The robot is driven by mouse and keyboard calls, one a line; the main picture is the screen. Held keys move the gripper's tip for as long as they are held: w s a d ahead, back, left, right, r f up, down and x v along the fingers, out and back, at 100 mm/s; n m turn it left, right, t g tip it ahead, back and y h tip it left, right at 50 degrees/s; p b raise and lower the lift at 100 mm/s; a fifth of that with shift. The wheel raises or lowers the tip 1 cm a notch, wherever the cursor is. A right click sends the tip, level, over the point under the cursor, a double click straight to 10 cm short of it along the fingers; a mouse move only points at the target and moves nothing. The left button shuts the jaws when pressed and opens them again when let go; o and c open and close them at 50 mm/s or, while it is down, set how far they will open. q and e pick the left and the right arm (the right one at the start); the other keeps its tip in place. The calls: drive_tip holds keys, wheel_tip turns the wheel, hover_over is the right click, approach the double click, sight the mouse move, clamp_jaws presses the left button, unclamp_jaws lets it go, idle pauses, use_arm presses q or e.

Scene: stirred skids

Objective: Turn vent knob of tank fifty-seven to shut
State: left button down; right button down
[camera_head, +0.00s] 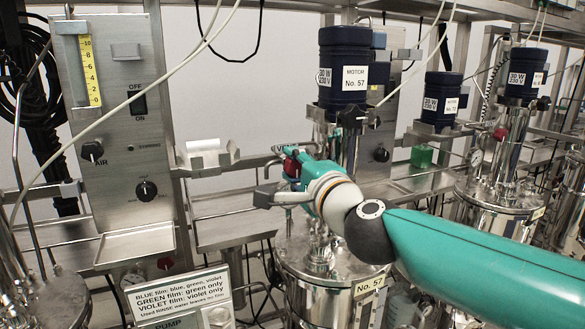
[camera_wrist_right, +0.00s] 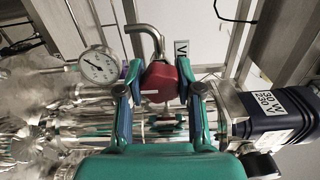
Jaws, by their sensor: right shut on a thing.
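The red vent knob (camera_wrist_right: 160,82) sits between the two fingers of my right gripper (camera_wrist_right: 161,88) in the right wrist view, and the fingers close on its sides. A pale line shows on the knob's face. A bent metal pipe rises behind it, and a partly hidden label starting "V" (camera_wrist_right: 181,48) is beside it. In the head view my right gripper (camera_head: 291,168) reaches above tank fifty-seven (camera_head: 325,262), which bears a "No. 57" plate (camera_head: 370,284). The knob is mostly hidden there; a bit of red shows at the fingers. My left gripper is not in view.
Motor No. 57 (camera_head: 343,72) stands upright above the tank, near my right gripper. A round pressure gauge (camera_wrist_right: 98,66) is close to one finger. A control panel (camera_head: 122,130) stands at the left, and another tank (camera_head: 497,190) at the right. Hoses hang across the front.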

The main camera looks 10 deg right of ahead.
drive_tip(key=shift+f, duration=0.3)
drive_tip(key=c, duration=0.7)
unclamp_jaws()
drive_tip(key=shift+d, duration=0.1)
drive_tip(key=shift+c, duration=0.2)
drive_tip(key=shift+r, duration=0.1)
drive_tip(key=shift+r, duration=0.1)
drive_tip(key=shift+s+d, duration=0.1)
drive_tip(key=shift+s, duration=0.5)
drive_tip(key=s+d, duration=0.2)
drive_tip(key=s, duration=0.8)
drive_tip(key=shift+s, duration=0.25)
